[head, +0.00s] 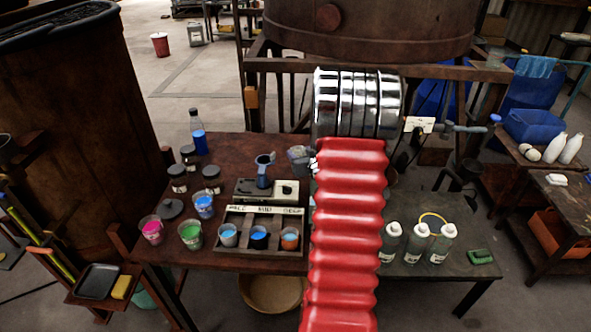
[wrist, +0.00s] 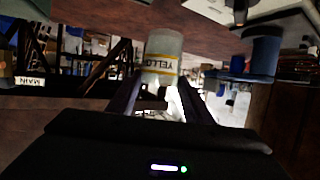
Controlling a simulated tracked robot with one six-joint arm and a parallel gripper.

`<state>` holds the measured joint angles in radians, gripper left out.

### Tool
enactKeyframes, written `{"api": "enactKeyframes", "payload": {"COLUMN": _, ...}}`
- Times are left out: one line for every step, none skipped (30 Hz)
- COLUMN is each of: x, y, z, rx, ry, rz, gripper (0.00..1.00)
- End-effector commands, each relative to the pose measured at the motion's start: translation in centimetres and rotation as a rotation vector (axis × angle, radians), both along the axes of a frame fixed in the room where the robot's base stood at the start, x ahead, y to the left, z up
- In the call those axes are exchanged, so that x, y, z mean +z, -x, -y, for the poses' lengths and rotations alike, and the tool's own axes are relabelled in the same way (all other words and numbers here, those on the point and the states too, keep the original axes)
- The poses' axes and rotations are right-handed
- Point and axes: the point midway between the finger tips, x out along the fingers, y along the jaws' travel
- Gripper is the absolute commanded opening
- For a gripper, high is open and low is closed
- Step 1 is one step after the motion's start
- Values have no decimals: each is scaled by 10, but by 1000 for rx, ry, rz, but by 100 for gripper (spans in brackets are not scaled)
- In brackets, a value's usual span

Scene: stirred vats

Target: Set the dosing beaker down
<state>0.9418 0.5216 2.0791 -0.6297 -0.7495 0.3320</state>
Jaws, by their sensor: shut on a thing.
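In the wrist view, a pale, translucent beaker (wrist: 163,55) has a yellow-edged label that reads as part of "YELLOW". It appears upside down in that picture, with the brown tabletop (wrist: 100,12) above it. My gripper (wrist: 160,94) is shut on the beaker, a dark finger on either side. I cannot tell whether the beaker's base touches the tabletop. In the head view my red arm hides the gripper. A greyish clear thing (head: 298,156) shows just left of the arm; I cannot tell whether it is the held beaker.
A labelled rack (head: 232,248) holds several paint cups at the table's front. A blue cup (head: 264,170) stands behind it, beside a small box with a pale top (head: 286,190). Jars, a blue bottle (head: 198,138) and loose cups stand left. White-capped bottles (head: 417,242) stand right of my arm.

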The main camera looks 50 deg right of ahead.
Motion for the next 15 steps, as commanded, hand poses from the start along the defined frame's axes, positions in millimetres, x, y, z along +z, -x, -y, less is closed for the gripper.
{"api": "enactKeyframes", "payload": {"x": -8, "y": 1, "z": 0, "rx": -1, "ry": -2, "rz": 0, "gripper": 7}}
{"api": "enactKeyframes", "payload": {"x": -11, "y": 1, "z": 0, "rx": -2, "ry": -3, "rz": 0, "gripper": 7}}
{"api": "enactKeyframes", "payload": {"x": -14, "y": 1, "z": 1, "rx": -3, "ry": -1, "rz": 1, "gripper": 7}}
{"api": "enactKeyframes", "payload": {"x": -15, "y": 1, "z": 1, "rx": -2, "ry": 0, "rz": 0, "gripper": 7}}
{"api": "enactKeyframes", "payload": {"x": -16, "y": 1, "z": 1, "rx": -2, "ry": 0, "rz": 1, "gripper": 7}}
{"api": "enactKeyframes", "payload": {"x": -17, "y": 1, "z": 1, "rx": -2, "ry": 0, "rz": 1, "gripper": 7}}
{"api": "enactKeyframes", "payload": {"x": -17, "y": 1, "z": 1, "rx": -2, "ry": 0, "rz": 1, "gripper": 7}}
{"api": "enactKeyframes", "payload": {"x": -17, "y": 1, "z": 1, "rx": -2, "ry": 1, "rz": 2, "gripper": 7}}
{"api": "enactKeyframes", "payload": {"x": -17, "y": 1, "z": 1, "rx": -2, "ry": 1, "rz": 2, "gripper": 7}}
{"api": "enactKeyframes", "payload": {"x": -17, "y": 1, "z": 1, "rx": -2, "ry": 1, "rz": 2, "gripper": 7}}
{"api": "enactKeyframes", "payload": {"x": -17, "y": 1, "z": 1, "rx": -2, "ry": 1, "rz": 2, "gripper": 7}}
{"api": "enactKeyframes", "payload": {"x": -17, "y": 1, "z": 1, "rx": -2, "ry": 1, "rz": 2, "gripper": 7}}
{"api": "enactKeyframes", "payload": {"x": -17, "y": 1, "z": 1, "rx": -2, "ry": 1, "rz": 2, "gripper": 7}}
{"api": "enactKeyframes", "payload": {"x": -17, "y": 1, "z": 1, "rx": -2, "ry": 0, "rz": 1, "gripper": 7}}
{"api": "enactKeyframes", "payload": {"x": -18, "y": 1, "z": 1, "rx": -2, "ry": 0, "rz": 1, "gripper": 7}}
